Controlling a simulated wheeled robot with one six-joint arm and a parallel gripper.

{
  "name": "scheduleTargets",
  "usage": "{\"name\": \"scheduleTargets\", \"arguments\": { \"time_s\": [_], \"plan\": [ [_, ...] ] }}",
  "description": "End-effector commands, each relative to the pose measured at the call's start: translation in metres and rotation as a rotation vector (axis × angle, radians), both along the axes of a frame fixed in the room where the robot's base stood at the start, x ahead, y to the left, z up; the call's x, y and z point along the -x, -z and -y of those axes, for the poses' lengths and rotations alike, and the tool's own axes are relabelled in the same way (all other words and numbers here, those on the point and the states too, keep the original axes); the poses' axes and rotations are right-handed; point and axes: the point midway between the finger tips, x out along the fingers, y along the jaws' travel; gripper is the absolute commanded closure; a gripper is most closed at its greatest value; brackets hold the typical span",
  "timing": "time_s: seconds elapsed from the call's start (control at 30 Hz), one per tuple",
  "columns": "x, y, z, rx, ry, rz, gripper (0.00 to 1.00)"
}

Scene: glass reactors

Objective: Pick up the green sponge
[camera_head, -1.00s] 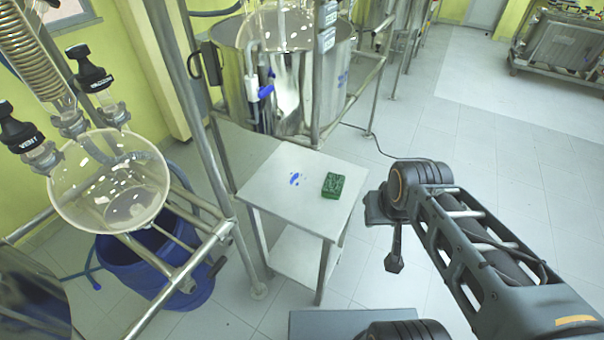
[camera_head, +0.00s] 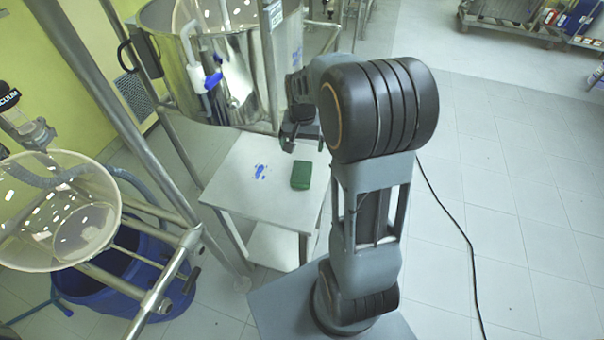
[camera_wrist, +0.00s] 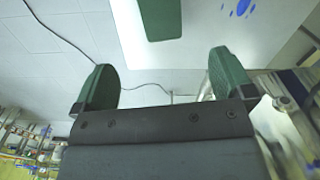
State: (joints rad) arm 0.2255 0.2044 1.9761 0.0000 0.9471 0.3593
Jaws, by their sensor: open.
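The green sponge (camera_head: 300,175) lies on the white top of a small metal table (camera_head: 228,190) in the head view. It also shows at the top edge of the wrist view (camera_wrist: 160,18), partly cut off. My gripper (camera_head: 302,138) is above the far part of the table, beyond the sponge in the picture and apart from it. In the wrist view my gripper (camera_wrist: 165,82) has its two green-padded fingers wide apart with nothing between them. Blue marks (camera_head: 260,171) are on the table top left of the sponge.
A large steel vessel (camera_head: 235,75) stands behind the table. A glass reactor bowl (camera_head: 60,215) on a metal frame (camera_head: 165,275) is at the left, over a blue tub (camera_head: 95,285). A black cable (camera_head: 455,230) lies on the open tiled floor at right.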

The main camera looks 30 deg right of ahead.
Motion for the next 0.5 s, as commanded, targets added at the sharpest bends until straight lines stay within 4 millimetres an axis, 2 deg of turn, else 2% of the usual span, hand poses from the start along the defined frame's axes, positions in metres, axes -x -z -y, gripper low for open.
{"name": "scheduleTargets", "arguments": {
  "time_s": [0.3, 0.5],
  "plan": [
    [-0.004, 0.056, 0.007, -0.005, 0.03, -0.02, 0.01],
    [-0.004, 0.083, 0.007, -0.004, 0.03, -0.016, 0.01]
  ]
}}
